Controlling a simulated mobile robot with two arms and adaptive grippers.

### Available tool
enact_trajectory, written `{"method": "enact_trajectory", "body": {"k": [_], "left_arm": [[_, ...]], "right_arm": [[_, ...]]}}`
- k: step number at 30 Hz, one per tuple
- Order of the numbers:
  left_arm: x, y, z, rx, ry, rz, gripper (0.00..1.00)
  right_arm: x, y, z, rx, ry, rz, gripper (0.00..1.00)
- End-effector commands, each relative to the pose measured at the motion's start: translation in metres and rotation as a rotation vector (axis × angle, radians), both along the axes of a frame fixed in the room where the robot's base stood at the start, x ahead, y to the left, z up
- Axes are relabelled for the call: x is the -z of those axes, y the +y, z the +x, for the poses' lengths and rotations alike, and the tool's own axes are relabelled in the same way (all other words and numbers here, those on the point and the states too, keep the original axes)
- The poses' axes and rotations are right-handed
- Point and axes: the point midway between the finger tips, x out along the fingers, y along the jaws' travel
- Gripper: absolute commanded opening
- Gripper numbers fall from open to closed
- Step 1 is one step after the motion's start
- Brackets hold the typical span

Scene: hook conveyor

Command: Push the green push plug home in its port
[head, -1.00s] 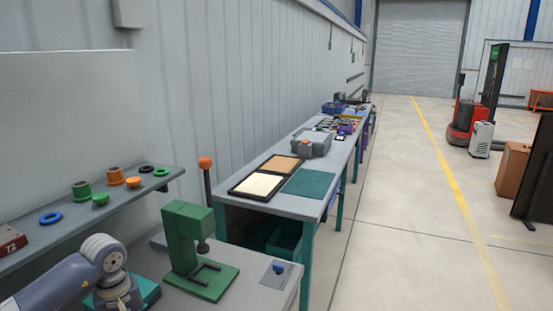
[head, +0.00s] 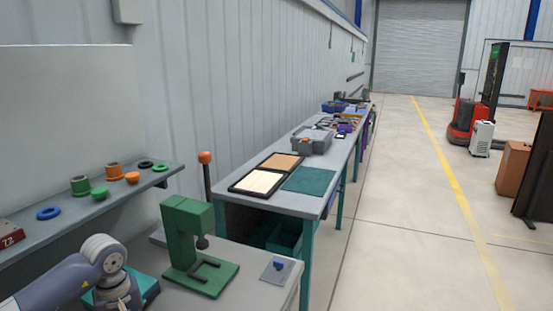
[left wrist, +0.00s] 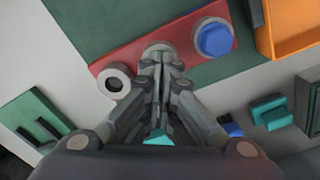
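In the left wrist view my left gripper (left wrist: 160,62) has its fingers together, their tips over the middle of a red block (left wrist: 185,52). A grey round piece (left wrist: 157,48) shows at the fingertips. On the block, a pale ring with a dark hole (left wrist: 115,82) lies left of the tips and a blue six-sided plug (left wrist: 213,40) lies right. I cannot make out a green push plug there; the fingers may hide it. The head view shows part of my left arm (head: 80,275) at lower left, not its gripper. My right gripper is out of view.
An orange bin (left wrist: 295,45) and teal blocks (left wrist: 270,112) lie right of the red block. In the head view, a green press (head: 190,245) stands beside my arm. A shelf (head: 100,212) with several round parts runs along the wall.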

Motion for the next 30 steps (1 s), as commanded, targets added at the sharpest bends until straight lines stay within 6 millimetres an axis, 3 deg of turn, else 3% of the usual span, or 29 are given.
{"method": "enact_trajectory", "body": {"k": [17,30], "left_arm": [[0.006,0.000,-0.001,0.000,0.003,0.000,0.00],[-0.026,0.000,0.000,0.000,0.000,0.001,0.00]], "right_arm": [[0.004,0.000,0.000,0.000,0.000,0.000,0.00],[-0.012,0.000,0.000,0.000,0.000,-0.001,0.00]]}}
